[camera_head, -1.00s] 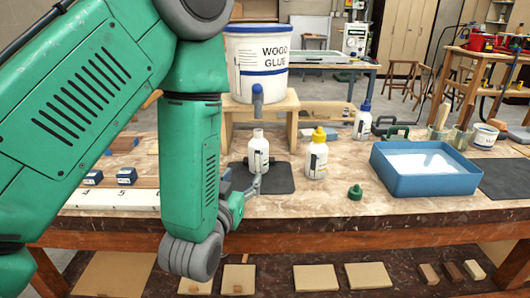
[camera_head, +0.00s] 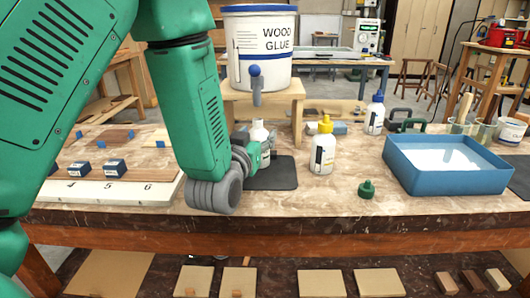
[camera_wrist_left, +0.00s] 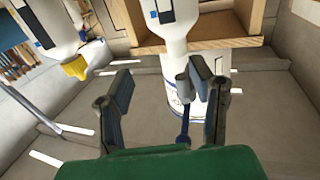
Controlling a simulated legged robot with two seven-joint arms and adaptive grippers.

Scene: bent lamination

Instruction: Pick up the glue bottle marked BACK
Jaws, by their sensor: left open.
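A white, uncapped bottle (camera_head: 259,133) stands on the dark mat below the glue bucket's tap. A yellow-capped white bottle (camera_head: 322,153) stands to its right, and a blue-capped one (camera_head: 375,117) is farther back. I cannot read BACK on any of them. My left gripper (camera_head: 256,153) is at the uncapped bottle, partly covering it. In the left wrist view, which looks inverted, its open fingers (camera_wrist_left: 160,82) point toward the uncapped bottle (camera_wrist_left: 176,40); I cannot tell whether they touch it. The yellow-capped bottle (camera_wrist_left: 50,35) is at the upper left there. My right gripper is out of view.
The WOOD GLUE bucket (camera_head: 262,75) stands on a wooden stand (camera_head: 290,98), its blue tap above the uncapped bottle. A green cap (camera_head: 366,189) lies on the bench, left of a blue tray (camera_head: 460,181). A numbered white strip (camera_head: 100,193) is at the left.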

